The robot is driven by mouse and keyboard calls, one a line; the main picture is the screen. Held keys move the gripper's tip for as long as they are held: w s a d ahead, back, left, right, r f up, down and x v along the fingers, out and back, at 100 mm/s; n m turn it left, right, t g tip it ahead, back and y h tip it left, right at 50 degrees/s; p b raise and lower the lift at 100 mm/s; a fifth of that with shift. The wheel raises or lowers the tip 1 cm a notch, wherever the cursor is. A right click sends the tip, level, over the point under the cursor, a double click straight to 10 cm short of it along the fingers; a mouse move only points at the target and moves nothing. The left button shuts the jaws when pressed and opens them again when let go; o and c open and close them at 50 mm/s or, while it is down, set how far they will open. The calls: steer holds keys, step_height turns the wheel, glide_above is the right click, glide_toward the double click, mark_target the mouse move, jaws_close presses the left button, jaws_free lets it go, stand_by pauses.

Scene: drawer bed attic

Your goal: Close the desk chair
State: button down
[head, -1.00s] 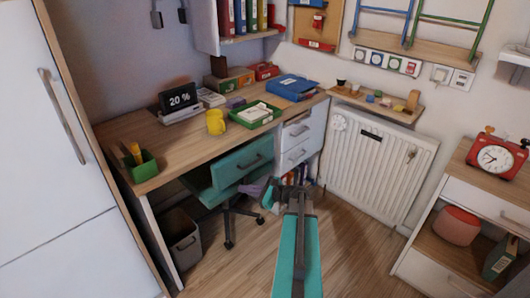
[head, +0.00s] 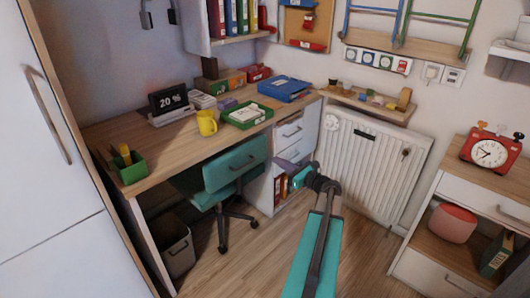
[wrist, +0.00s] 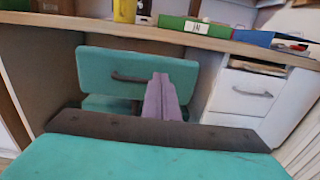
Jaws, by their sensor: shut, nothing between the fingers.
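The desk chair is teal, with a backrest (head: 236,165) carrying a dark handle, a seat and a dark wheeled base. In the head view it stands at the front edge of the wooden desk (head: 112,139), its seat partly under the top and its backrest facing outward. The wrist view shows the backrest (wrist: 112,68) ahead, just below the desk edge. My gripper (wrist: 165,93) has purple fingers, shut and empty, in front of the backrest's right half in that view.
A white drawer unit (head: 290,150) stands under the desk's right end, with a radiator (head: 372,165) beyond. A grey bin (head: 177,250) is left of the chair. A white cabinet (head: 50,160) stands left and a low shelf (head: 462,205) right. Wooden floor is open between.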

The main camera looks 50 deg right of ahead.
mark_target(250, 145)
steer(key=w, duration=0.4)
steer(key=w+b, duration=0.1)
steer(key=w, duration=0.4)
steer(key=w+d, duration=0.1)
steer(key=w, duration=0.4)
steer(key=shift+d, duration=0.1)
